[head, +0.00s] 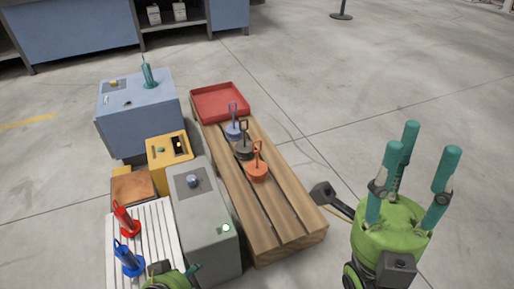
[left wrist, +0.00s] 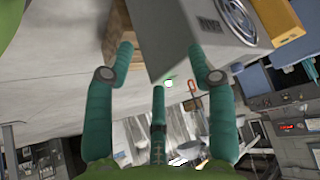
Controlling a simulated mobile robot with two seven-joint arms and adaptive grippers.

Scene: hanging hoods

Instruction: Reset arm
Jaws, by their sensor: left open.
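My right gripper (head: 420,152) stands at the right of the head view, over open floor. Its three teal fingers point up, spread apart, with nothing between them. My left gripper (head: 172,279) shows only in part at the bottom edge, in front of the grey box (head: 212,232) and the white slatted surface (head: 165,232). In the left wrist view its teal fingers (left wrist: 160,62) are spread and empty, with a grey box (left wrist: 215,30) beyond them. Blue (head: 233,131), dark (head: 243,150) and orange (head: 257,171) handled pieces stand on the wooden bench (head: 290,222), apart from both grippers.
A red tray (head: 219,103) lies at the bench's far end. A blue box (head: 140,120), a yellow box (head: 168,160) and a brown block (head: 132,187) stand left. Red (head: 124,218) and blue (head: 128,259) upright pieces stand on the slats. Floor right of the bench is mostly clear.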

